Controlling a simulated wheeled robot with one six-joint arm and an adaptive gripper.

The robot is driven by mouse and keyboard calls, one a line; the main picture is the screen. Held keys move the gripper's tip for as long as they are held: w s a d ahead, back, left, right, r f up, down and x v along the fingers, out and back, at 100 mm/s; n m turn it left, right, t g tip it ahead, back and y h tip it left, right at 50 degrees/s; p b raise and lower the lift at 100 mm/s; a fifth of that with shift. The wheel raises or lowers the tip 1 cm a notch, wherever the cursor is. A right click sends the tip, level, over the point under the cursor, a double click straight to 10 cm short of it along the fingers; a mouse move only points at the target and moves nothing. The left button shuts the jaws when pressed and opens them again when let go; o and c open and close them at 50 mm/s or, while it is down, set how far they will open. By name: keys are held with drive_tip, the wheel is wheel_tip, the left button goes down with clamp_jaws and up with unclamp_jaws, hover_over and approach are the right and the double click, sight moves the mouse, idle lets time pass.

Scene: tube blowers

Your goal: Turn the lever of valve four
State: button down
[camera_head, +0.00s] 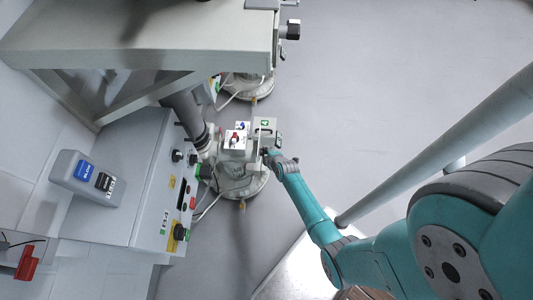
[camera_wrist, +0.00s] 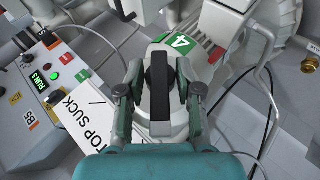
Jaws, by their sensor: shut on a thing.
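A black lever (camera_wrist: 158,88) stands in the middle of the wrist view, on a pale valve body marked by a green label with a white 4 (camera_wrist: 180,43). My gripper (camera_wrist: 158,70) has one finger on each side of the lever and is shut on it. In the head view my gripper (camera_head: 268,154) reaches the right side of the pale machine (camera_head: 235,170) from the lower right. The lever itself is too small and hidden to make out there.
A grey control cabinet (camera_head: 120,185) with buttons stands left of the machine. A large pale frame (camera_head: 140,35) overhangs above it. A white sign (camera_wrist: 85,115) and a black cable (camera_wrist: 272,110) flank my gripper. Grey floor (camera_head: 400,60) is clear to the right.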

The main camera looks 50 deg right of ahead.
drive_tip(key=g+y, duration=0.1)
drive_tip(key=y, duration=0.1)
drive_tip(key=m+g+y, duration=0.1)
drive_tip(key=shift+w+d+r+g, duration=0.25)
drive_tip(key=shift+d+g, duration=0.05)
drive_tip(key=shift+w+d+m+g+y, duration=0.15)
drive_tip(key=shift+m+g+y, duration=0.25)
drive_tip(key=shift+g+y, duration=1)
drive_tip(key=c, duration=1.1)
unclamp_jaws()
drive_tip(key=shift+r, duration=0.1)
drive_tip(key=v, duration=1.1)
drive_tip(key=shift+s+d+r, duration=0.25)
